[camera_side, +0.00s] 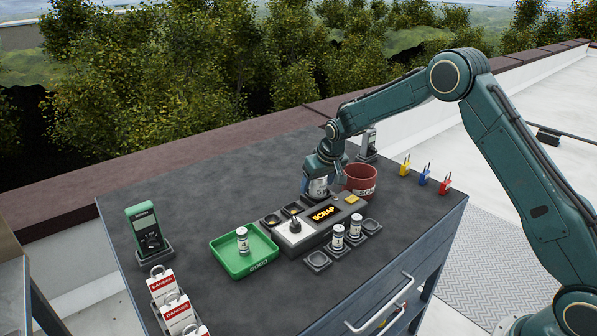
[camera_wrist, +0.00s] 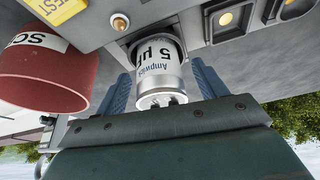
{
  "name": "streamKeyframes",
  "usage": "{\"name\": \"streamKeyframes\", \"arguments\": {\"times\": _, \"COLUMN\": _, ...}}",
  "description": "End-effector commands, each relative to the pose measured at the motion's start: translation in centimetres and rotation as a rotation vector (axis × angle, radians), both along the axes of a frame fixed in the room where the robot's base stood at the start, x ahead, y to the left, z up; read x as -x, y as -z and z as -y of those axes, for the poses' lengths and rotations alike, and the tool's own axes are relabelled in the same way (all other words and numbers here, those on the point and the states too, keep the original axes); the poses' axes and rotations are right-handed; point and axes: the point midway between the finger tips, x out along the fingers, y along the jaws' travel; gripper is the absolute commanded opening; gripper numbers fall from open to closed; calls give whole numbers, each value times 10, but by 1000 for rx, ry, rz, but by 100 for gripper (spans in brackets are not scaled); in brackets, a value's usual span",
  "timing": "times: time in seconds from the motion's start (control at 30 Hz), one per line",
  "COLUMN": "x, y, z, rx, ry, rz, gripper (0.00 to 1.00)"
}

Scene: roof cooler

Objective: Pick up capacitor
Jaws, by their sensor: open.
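A silver capacitor (camera_wrist: 158,72) with black and blue lettering, including "5 µF", shows in the wrist view between the two blue fingers of my gripper (camera_wrist: 163,90). The fingers stand apart on either side of it. In the side view the same capacitor (camera_side: 318,187) stands upright at the back of the tester, under my gripper (camera_side: 318,178), which partly hides it. Other similar capacitors stand in the green tray (camera_side: 223,262) and in small black holders: one in the tray (camera_side: 242,240), two in front of the tester (camera_side: 338,237) (camera_side: 355,226).
The tester (camera_side: 300,240) with a "SCRAP" display is in the middle. A red scrap bin (camera_side: 362,178) stands close right of my gripper. A green meter (camera_side: 147,230) and danger tags (camera_side: 176,308) are at left. The table's back left is clear.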

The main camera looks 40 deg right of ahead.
Motion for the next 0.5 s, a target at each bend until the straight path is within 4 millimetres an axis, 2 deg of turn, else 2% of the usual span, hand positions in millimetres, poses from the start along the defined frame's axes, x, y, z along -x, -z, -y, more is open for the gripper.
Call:
{"name": "streamKeyframes", "arguments": {"times": 0.1, "x": 0, "y": 0, "z": 0, "rx": 0, "ry": 0, "rz": 0, "gripper": 71}}
{"name": "streamKeyframes", "arguments": {"times": 0.13, "x": 0, "y": 0, "z": 0, "rx": 0, "ry": 0, "rz": 0, "gripper": 67}}
{"name": "streamKeyframes", "arguments": {"times": 0.3, "x": 0, "y": 0, "z": 0, "rx": 0, "ry": 0, "rz": 0, "gripper": 34}}
{"name": "streamKeyframes", "arguments": {"times": 0.4, "x": 0, "y": -1, "z": 0, "rx": 0, "ry": 0, "rz": 1, "gripper": 17}}
{"name": "streamKeyframes", "arguments": {"times": 0.5, "x": 0, "y": -1, "z": 0, "rx": 0, "ry": 0, "rz": 2, "gripper": 17}}
